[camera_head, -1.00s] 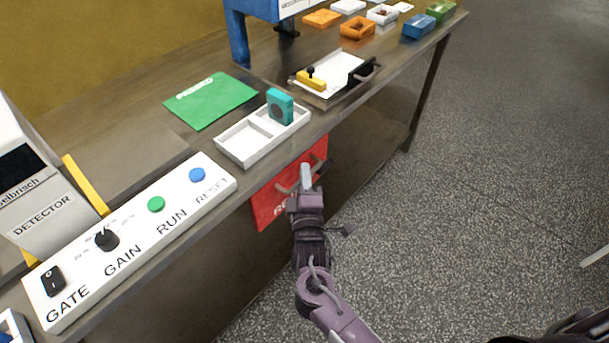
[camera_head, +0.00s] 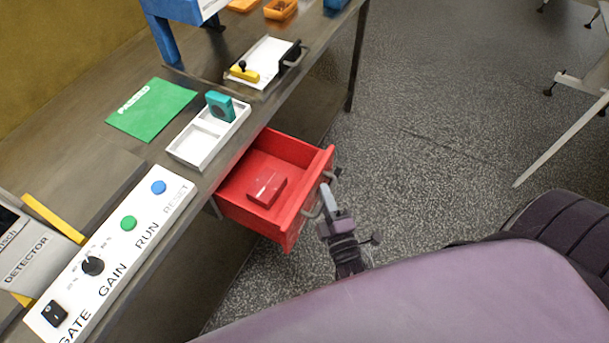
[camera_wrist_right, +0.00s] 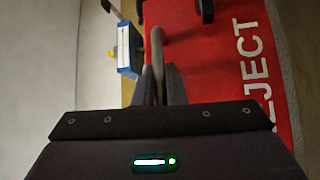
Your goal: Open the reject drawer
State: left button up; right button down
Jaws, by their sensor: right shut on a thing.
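The red reject drawer (camera_head: 230,206) stands pulled well out from under the counter in the head view. Its inside shows, with a small red block (camera_head: 266,187) lying on its floor. In the right wrist view its front panel (camera_wrist_right: 215,65) carries white lettering ending in "EJECT". My right gripper (camera_head: 328,200) is at the front of the drawer, shut on the grey bar handle (camera_wrist_right: 157,45). The fingers close around the handle in the wrist view. My left gripper is not in view.
The counter above holds a control panel (camera_head: 118,245) with knob and buttons, a white divided tray (camera_head: 196,154) with a teal block (camera_head: 220,106), and a green sheet (camera_head: 150,108). A large purple part of my own body fills the lower right. Speckled floor (camera_head: 430,130) is clear in front.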

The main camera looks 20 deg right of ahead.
jog(key=shift+s+d+p, duration=0.3)
jog(key=shift+s+d, duration=0.5)
jog(key=shift+s, duration=0.25)
jog(key=c, duration=1.5)
grip_release()
jog(key=s+a+f+b, duration=0.1)
jog(key=s, duration=0.6)
jog(key=shift+s+b, duration=0.3)
jog(key=shift+b, duration=0.05)
jog(key=shift+f, duration=0.1)
